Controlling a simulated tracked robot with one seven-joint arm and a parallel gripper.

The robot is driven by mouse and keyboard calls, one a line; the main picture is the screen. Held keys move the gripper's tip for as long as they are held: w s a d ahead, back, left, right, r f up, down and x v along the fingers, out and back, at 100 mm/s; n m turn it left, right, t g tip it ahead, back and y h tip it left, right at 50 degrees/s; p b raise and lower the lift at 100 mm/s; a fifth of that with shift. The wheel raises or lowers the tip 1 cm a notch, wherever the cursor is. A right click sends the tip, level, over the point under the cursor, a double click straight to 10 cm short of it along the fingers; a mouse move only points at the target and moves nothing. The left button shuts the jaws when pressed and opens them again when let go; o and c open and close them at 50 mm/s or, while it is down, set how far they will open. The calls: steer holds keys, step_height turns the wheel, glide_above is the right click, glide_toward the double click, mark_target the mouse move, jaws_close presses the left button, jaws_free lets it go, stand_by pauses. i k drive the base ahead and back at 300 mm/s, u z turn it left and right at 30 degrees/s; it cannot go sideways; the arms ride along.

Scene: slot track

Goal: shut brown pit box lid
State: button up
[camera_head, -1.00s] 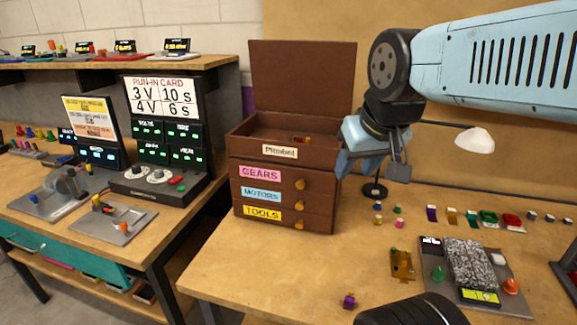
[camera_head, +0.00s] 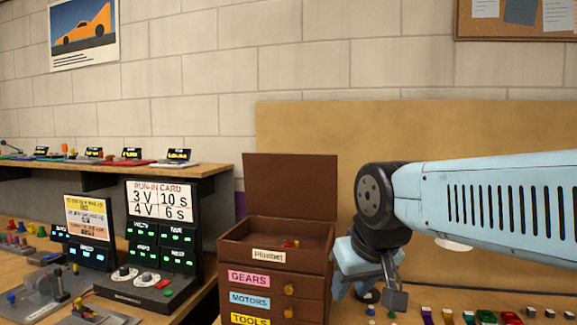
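The brown pit box (camera_head: 230,262) stands on the workbench left of my arm. Its lid (camera_head: 290,187) is open and stands upright at the back. The front has a "Pitinfeel"-like label and drawers marked GEARS, MOTORS and TOOLS; all look shut. My gripper (camera_head: 372,293) hangs just right of the box, pointing down, below the lid's top edge. Its fingers are seen partly from the side, and whether they are apart is unclear. I see nothing held in it.
A run-in card stand (camera_head: 160,235) with switches and dials is on the left bench. A shelf (camera_head: 120,177) with small displays runs behind it. A brown board (camera_head: 420,130) stands behind my arm. Several small coloured parts (camera_head: 485,316) lie on the bench at lower right.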

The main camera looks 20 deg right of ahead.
mark_target(298, 186)
steer(key=z, duration=0.05)
steer(key=k, duration=0.3)
steer(key=z, duration=1.5)
steer(key=k, duration=0.55)
steer(key=u, duration=1.15)
steer(key=i, duration=1)
steer(key=u, duration=0.15)
